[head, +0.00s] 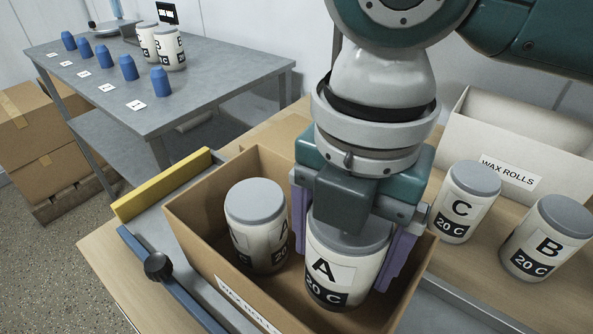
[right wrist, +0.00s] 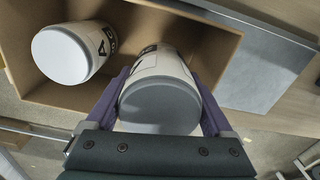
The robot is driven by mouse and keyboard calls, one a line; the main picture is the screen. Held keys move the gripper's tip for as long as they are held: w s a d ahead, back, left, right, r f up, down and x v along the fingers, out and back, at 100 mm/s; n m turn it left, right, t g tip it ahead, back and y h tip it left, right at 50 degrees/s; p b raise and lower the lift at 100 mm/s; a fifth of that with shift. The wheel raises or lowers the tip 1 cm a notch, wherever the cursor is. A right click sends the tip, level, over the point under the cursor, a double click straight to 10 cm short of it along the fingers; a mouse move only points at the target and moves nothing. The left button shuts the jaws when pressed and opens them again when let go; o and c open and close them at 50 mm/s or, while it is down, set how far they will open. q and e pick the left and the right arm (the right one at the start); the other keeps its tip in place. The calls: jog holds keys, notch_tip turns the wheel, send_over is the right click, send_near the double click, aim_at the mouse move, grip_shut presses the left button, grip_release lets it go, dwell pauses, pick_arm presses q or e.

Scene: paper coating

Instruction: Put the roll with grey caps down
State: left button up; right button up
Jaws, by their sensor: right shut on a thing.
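My right gripper (head: 346,254) is shut on a white roll with grey caps (head: 332,278), marked A and 20 C. Its purple fingers lie on either side of the roll. The held roll is upright or nearly so, within the open cardboard box (head: 196,252); I cannot tell whether its base touches the box floor. In the right wrist view its grey cap (right wrist: 160,106) faces the camera between the fingers. A second grey-capped roll marked A (head: 256,228) stands in the box to the left, apart from the held one. It also shows in the right wrist view (right wrist: 70,53). My left gripper is out of view.
Rolls marked C (head: 465,204) and B (head: 546,240) stand right of the box, before a white bin labelled WAX ROLLS (head: 512,140). A yellow bar (head: 162,184) lies left.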

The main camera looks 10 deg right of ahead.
aim_at(338, 281)
jog(key=shift+f+b, duration=0.4)
jog(key=shift+f, duration=2.35)
jog(key=shift+f, duration=0.2)
jog(key=o, duration=1.3)
jog(key=shift+c, duration=0.2)
notch_tip(338, 281, up, 12)
jog(key=shift+r+p, duration=0.25)
jog(key=shift+p, duration=0.55)
